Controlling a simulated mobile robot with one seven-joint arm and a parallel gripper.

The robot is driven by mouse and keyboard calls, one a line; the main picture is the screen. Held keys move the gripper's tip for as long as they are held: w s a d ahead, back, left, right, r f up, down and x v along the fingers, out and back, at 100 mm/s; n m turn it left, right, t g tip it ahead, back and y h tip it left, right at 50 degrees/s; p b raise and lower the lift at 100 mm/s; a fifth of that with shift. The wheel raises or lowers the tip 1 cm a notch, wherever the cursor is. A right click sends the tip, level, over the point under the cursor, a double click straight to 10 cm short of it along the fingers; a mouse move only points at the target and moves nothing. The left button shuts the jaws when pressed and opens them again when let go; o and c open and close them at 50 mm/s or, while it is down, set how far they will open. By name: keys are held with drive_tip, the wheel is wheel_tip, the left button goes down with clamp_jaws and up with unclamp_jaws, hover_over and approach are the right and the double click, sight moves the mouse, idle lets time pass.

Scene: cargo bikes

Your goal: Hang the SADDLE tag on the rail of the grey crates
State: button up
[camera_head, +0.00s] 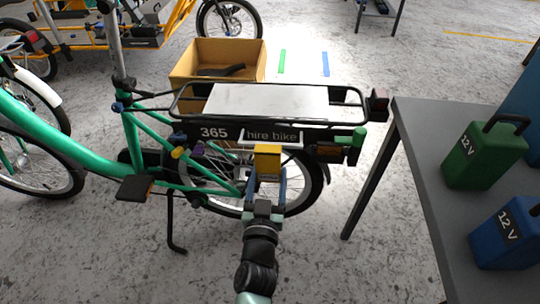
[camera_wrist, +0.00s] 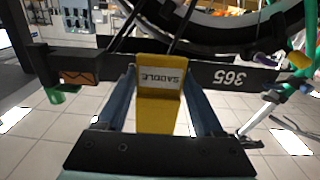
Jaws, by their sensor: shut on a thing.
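The yellow SADDLE tag (camera_head: 267,158) is in front of the bike's dark side panel in the head view. In the wrist view the tag (camera_wrist: 160,93) fills the middle, its lettering upside down. My gripper (camera_head: 266,182) is shut on the tag, with a blue finger on either side; the fingers (camera_wrist: 160,112) also show in the wrist view. A pale thin outline stands just above the tag in the head view; I cannot tell whether it touches the panel. I cannot make out the grey crates or their rail in either view.
The green hire bike (camera_head: 75,140) stands directly ahead, its rear rack (camera_head: 265,100) above the tag. A cardboard box (camera_head: 190,65) is behind it. A dark table (camera_head: 425,130) at right carries a green battery (camera_head: 485,155) and a blue battery (camera_head: 508,235). Floor shows at lower left.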

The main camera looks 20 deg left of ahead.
sight(269, 176)
drive_tip(key=shift+b+v, duration=0.7)
drive_tip(key=shift+v, duration=1)
drive_tip(key=shift+w, duration=0.1)
drive_tip(key=s+d+f+m+h, duration=0.1)
drive_tip(key=s+d+m+h, duration=0.15)
drive_tip(key=s+d, duration=0.4)
drive_tip(key=s+d+f+m+h, duration=0.1)
drive_tip(key=s+d+h, duration=0.25)
drive_tip(key=d, duration=0.55)
wheel_tip(269, 176, up, 30)
drive_tip(key=s+y+p, duration=0.1)
drive_tip(key=s+p, duration=0.1)
drive_tip(key=p, duration=3.6)
drive_tip(key=shift+s+t+p, duration=0.3)
drive_tip(key=shift+s+p, duration=0.1)
drive_tip(key=shift+f, duration=0.15)
